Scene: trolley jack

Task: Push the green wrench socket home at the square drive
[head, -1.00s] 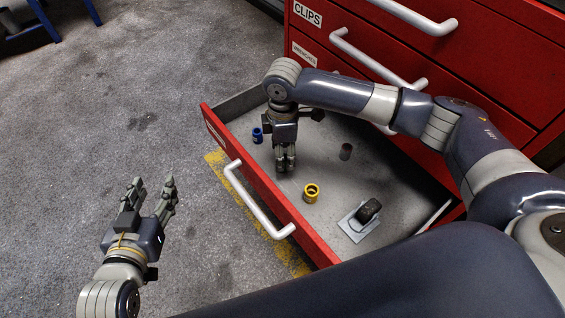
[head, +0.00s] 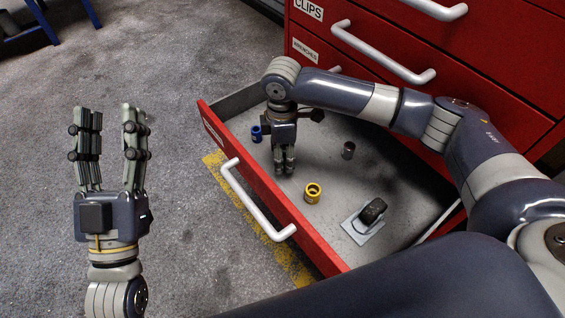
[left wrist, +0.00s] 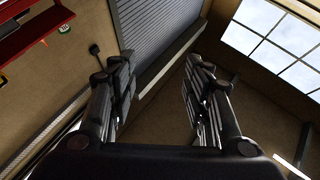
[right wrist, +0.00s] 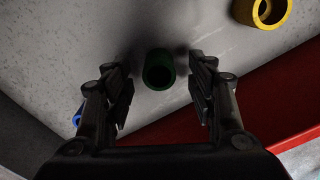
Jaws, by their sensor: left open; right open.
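The green wrench socket (right wrist: 159,70) shows in the right wrist view, standing on the drawer floor between the fingers of my right gripper (right wrist: 160,90). The fingers are open, with a gap on each side of it. In the head view, my right gripper (head: 284,168) points down into the drawer and hides the green socket. A black part (head: 374,210) on a grey plate (head: 360,230) sits at the drawer's right; I cannot make out a square drive on it. My left gripper (head: 110,125) is open and empty, fingers up, left of the drawer.
The open red drawer (head: 300,230) has a white handle (head: 255,205). Inside are a yellow socket (head: 313,193), a blue socket (head: 256,133) and a dark grey socket (head: 348,150). The drawer floor between the yellow socket and the plate is clear.

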